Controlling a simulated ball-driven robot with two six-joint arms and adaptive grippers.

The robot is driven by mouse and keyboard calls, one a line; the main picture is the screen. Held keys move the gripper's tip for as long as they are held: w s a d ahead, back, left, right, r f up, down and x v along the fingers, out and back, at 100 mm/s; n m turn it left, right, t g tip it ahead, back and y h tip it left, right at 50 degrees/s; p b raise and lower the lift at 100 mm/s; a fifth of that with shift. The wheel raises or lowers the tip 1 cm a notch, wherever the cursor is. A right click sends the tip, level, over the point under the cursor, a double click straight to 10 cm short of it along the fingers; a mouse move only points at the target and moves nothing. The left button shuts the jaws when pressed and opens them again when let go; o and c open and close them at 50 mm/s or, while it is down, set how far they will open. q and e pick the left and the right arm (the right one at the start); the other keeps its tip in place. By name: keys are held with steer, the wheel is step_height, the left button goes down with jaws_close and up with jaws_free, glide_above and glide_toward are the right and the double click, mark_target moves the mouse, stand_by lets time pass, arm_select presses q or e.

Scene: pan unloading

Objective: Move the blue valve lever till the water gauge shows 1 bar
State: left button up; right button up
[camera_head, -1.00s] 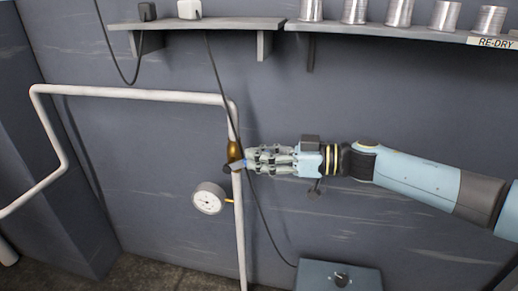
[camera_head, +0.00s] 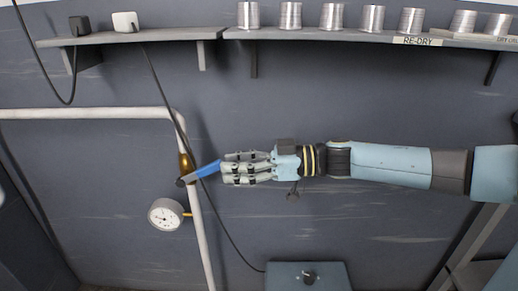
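The blue valve lever (camera_head: 208,169) slants up to the right from the brass valve (camera_head: 185,165) on the white pipe. My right gripper (camera_head: 224,168) comes in from the right, with its fingertips at the lever's free end. Whether they touch or grip it I cannot tell, and finger opening is unclear. The round water gauge (camera_head: 165,214) hangs left of the pipe, below the valve; its needle is too small to read. My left gripper is not in view.
The white pipe (camera_head: 199,235) runs down the wall. A black cable (camera_head: 163,92) crosses in front of it near the valve. A shelf (camera_head: 330,36) with several metal cans is above. A grey-blue box with a knob (camera_head: 285,278) is below my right arm.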

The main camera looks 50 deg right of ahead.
steer(key=v, duration=0.7)
steer(key=shift+a, duration=0.1)
steer(key=s+d+f+m+h, duration=0.1)
steer(key=s+f+m+h, duration=0.25)
steer(key=f, duration=0.55)
steer(key=s+d+f+m+h, duration=0.1)
steer(key=s+f+m+h, duration=0.2)
steer(key=f, duration=0.6)
steer(key=s+f+m+h, duration=0.2)
steer(key=f+m+h, duration=0.2)
steer(key=f, duration=0.5)
steer(key=s+a+f+g+h, duration=0.1)
steer(key=s+a+f+g, duration=0.2)
steer(key=s+f, duration=0.4)
steer(key=s+a+f+g+h, duration=0.1)
steer(key=s+a+f+g, duration=0.2)
steer(key=s+f, duration=0.45)
steer(key=s+a+f+n+g, duration=0.1)
steer(key=s+a+f+g, duration=0.1)
steer(key=s, duration=0.6)
steer(key=s+a+f+n+g, duration=0.1)
steer(key=s+a+f+g, duration=0.1)
steer(key=s, duration=0.6)
steer(key=shift+a+f+n+g, duration=0.2)
steer(key=shift+f+n+g, duration=0.15)
steer(key=shift+f+g, duration=0.65)
